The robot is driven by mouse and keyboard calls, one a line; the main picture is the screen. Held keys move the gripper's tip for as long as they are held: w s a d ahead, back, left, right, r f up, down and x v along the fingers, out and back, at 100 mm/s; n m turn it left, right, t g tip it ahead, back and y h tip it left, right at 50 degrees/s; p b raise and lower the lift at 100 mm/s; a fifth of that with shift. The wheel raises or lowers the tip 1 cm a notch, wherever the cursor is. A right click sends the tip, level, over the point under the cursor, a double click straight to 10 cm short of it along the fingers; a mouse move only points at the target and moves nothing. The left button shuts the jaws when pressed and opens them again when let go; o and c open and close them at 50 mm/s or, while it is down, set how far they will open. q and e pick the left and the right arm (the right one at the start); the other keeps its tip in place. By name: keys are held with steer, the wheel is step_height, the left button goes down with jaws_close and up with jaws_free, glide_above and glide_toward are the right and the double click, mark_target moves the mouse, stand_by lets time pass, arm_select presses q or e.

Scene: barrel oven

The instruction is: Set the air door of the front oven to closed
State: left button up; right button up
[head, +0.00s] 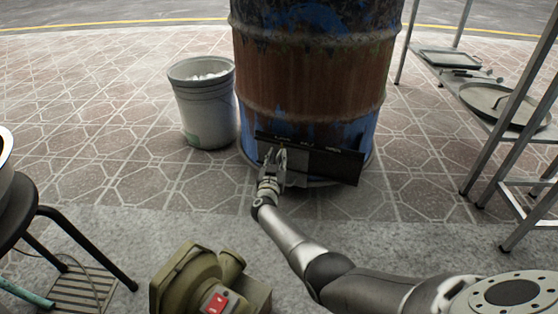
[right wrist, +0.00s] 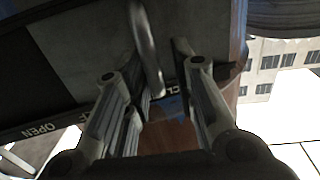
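The front oven is a rusty blue and brown barrel (head: 315,75). A dark frame (head: 338,166) at its base holds the grey air door panel (head: 297,162). The panel sits at the frame's left part, with the dark part to its right. My right gripper (head: 275,157) is at the left end of the frame. In the right wrist view its fingers (right wrist: 165,75) are apart, with the grey handle (right wrist: 147,50) between them; contact is unclear. An "OPEN" label (right wrist: 42,130) shows at the frame's far end; a partly hidden "CL" label (right wrist: 184,91) is beside the fingers. My left gripper is out of view.
A grey bucket (head: 205,108) stands left of the barrel. A metal rack (head: 489,122) with trays stands at right. A green blower (head: 200,282) is in front, and a black stool (head: 40,215) is at left. Paving around the barrel is mostly free.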

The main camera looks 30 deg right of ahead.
steer(key=shift+o, duration=0.5)
steer(key=shift+w+a, duration=0.15)
steer(key=shift+a, duration=0.1)
steer(key=shift+s+a+f, duration=0.1)
steer(key=shift+s+a, duration=0.15)
steer(key=shift+s, duration=0.1)
steer(key=v, duration=0.6)
steer(key=shift+s, duration=0.35)
steer(key=shift+a, duration=0.1)
